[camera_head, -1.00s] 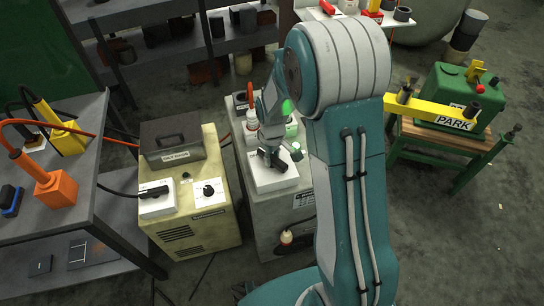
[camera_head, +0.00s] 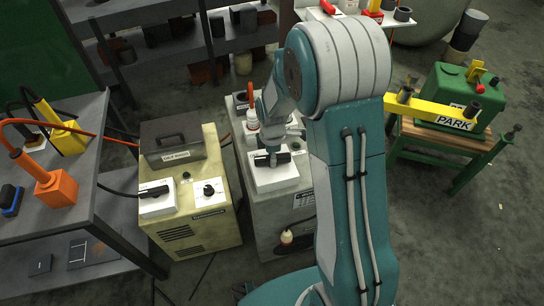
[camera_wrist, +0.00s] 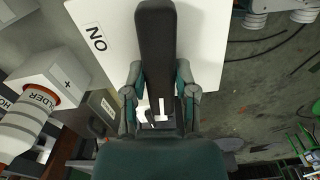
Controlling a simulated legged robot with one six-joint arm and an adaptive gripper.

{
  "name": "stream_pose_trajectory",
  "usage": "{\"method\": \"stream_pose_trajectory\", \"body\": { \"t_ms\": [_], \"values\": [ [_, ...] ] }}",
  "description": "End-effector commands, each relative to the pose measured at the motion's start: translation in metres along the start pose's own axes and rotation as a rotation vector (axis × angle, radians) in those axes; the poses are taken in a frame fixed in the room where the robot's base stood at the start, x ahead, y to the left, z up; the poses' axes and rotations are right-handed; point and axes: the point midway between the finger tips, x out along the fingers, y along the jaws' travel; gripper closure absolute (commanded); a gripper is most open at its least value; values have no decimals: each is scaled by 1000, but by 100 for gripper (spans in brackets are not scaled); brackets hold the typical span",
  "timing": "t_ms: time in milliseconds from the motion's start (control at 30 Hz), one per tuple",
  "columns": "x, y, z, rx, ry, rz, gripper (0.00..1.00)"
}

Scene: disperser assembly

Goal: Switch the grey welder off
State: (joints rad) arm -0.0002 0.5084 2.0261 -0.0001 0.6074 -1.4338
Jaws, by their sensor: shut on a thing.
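The grey welder (camera_head: 268,222) stands in the middle of the head view. A white switch box (camera_head: 279,182) with a black handle (camera_head: 283,158) sits on its top. My gripper (camera_head: 271,160) reaches down onto this handle. In the wrist view, the two fingers of my gripper (camera_wrist: 158,95) stand on either side of the black handle (camera_wrist: 155,45) and are shut on it. An ON label (camera_wrist: 96,38) shows upside down on the white box, left of the handle. The rest of the handle and its pivot are hidden by my gripper.
A yellowish welder (camera_head: 190,225) with its own black-handled switch stands close on the left. A green bench with a yellow PARK bar (camera_head: 440,113) stands right.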

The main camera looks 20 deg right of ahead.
Motion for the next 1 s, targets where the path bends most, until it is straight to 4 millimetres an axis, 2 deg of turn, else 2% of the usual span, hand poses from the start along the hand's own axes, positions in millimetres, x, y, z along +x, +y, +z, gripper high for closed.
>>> {"method": "stream_pose_trajectory", "body": {
  "t_ms": [333,867,900,933,967,1000],
  "values": [
    [2,-1,0,-131,0,-2,100],
    [2,0,0,-154,-1,-1,100],
    [1,0,0,-154,-1,-1,50],
    [1,0,0,-154,0,-1,36],
    [1,0,0,-153,0,-1,29],
    [1,0,0,-153,0,-1,29]
  ]
}}
